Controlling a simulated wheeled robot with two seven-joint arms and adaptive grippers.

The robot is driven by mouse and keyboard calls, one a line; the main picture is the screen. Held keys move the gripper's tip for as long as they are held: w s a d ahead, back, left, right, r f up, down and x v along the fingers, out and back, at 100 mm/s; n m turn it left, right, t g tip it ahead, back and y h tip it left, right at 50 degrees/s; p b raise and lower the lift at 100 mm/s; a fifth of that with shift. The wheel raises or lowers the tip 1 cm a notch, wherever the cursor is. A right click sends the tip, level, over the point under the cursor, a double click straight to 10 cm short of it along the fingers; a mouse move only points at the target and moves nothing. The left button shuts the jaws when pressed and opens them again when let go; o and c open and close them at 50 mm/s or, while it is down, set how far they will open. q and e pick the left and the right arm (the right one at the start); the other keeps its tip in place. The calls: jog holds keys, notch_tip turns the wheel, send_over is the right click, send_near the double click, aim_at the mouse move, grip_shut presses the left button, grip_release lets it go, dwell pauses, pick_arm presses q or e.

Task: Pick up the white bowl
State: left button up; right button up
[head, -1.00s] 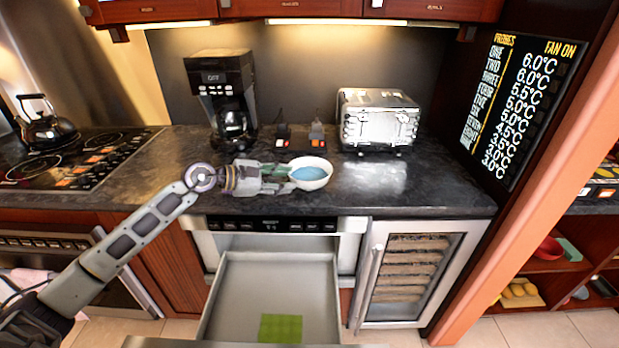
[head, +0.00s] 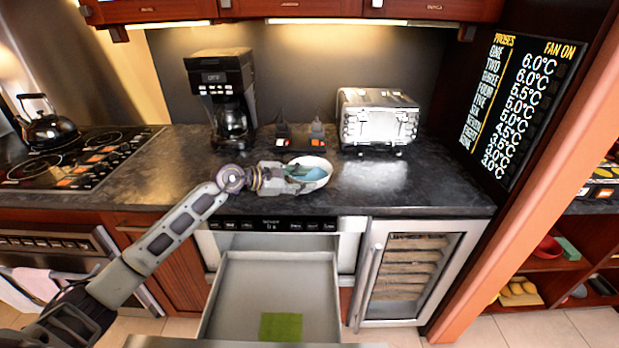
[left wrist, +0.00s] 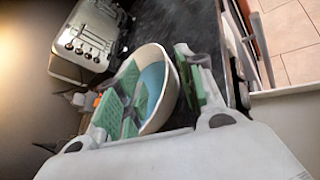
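The white bowl (head: 326,166), blue inside, is on the dark counter in front of the toaster and looks tilted. It also shows in the left wrist view (left wrist: 162,112). My left gripper (head: 300,172) reaches it from the left and overlaps its left part and inside. In the left wrist view, the green-padded fingers of the left gripper (left wrist: 160,88) stand apart, with the bowl between and just beyond them. They look close to or touching the bowl; firm hold does not show. My right gripper is not in view.
A silver toaster (head: 378,118) stands behind the bowl and a black coffee maker (head: 222,90) to the left. A cooktop (head: 75,155) is at far left. Below the counter (head: 400,195), an open drawer (head: 250,285) holds a green square (head: 281,327).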

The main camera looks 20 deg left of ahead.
aim_at(318, 182)
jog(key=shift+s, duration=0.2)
pick_arm(q)
jog(key=shift+w, duration=0.1)
jog(key=shift+w+d+f, duration=0.15)
jog(key=shift+w+d, duration=0.2)
jog(key=shift+d, duration=0.05)
jog(key=shift+x, duration=1.45)
jog(key=shift+w+d+f, duration=0.2)
jog(key=shift+w+d, duration=0.15)
jog(key=shift+d, duration=0.05)
jog(key=shift+w+f, duration=0.1)
jog(key=shift+d, duration=0.1)
grip_shut()
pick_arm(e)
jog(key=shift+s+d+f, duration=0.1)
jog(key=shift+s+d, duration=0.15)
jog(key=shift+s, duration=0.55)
